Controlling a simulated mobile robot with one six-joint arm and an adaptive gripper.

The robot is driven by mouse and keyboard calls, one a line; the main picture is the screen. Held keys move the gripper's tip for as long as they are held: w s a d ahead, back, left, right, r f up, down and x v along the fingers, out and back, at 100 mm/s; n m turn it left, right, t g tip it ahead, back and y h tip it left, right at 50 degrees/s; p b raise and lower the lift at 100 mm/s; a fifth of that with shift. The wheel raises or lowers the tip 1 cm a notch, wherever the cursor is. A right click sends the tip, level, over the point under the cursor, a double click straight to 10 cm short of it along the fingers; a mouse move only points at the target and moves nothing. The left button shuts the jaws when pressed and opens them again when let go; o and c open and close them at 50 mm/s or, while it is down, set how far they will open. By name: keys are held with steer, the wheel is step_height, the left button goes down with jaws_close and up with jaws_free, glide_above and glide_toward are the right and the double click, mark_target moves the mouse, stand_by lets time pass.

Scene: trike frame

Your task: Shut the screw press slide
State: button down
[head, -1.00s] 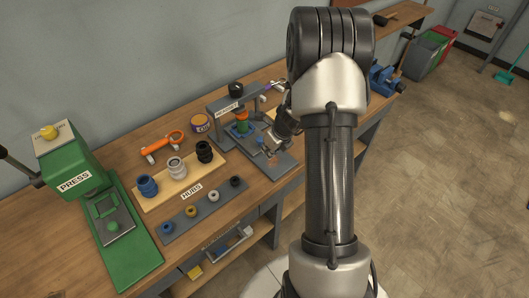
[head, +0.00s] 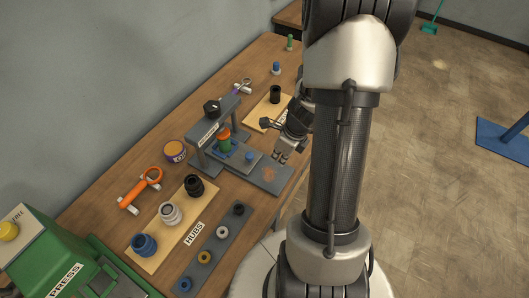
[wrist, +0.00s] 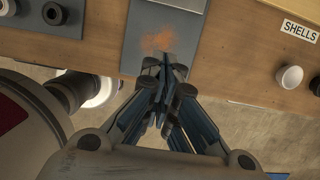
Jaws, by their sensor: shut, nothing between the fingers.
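The screw press (head: 212,132) is a grey frame with a black knob on top, standing on a grey base plate. I cannot tell exactly how far in the slide sits. In the wrist view my gripper (wrist: 165,68) points at the base plate's rust-coloured patch (wrist: 160,40).
A green press (head: 62,262) stands at the lower left. A board with a black cylinder (head: 275,95) lies beyond my gripper.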

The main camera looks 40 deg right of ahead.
mark_target(255, 164)
steer(key=b+x, duration=0.2)
steer(key=x, duration=0.1)
steer(key=b+x, duration=0.2)
steer(key=x, duration=0.1)
steer(key=b+x, duration=0.2)
steer(key=x, duration=0.2)
steer(key=shift+s+d+f, duration=0.1)
steer(key=shift+s+f, duration=0.1)
steer(key=shift+s, duration=0.05)
steer(key=w, duration=0.2)
steer(key=w+a+p, duration=0.1)
steer(key=shift+w+r, duration=0.15)
steer(key=shift+r, duration=0.2)
steer(key=shift+w+a, duration=0.15)
steer(key=shift+w, duration=0.05)
steer(key=shift+w, duration=0.1)
steer(key=shift+w+a+r+p, duration=0.1)
steer(key=shift+w+a+p, duration=0.1)
steer(key=shift+w+p, duration=0.4)
steer(key=shift+w+a+r+p, duration=0.1)
steer(key=shift+w+a+p, duration=0.1)
steer(key=shift+w+p, duration=0.4)
steer(key=shift+w+a+f, duration=0.1)
steer(key=shift+w+f, duration=0.1)
steer(key=shift+w, duration=0.05)
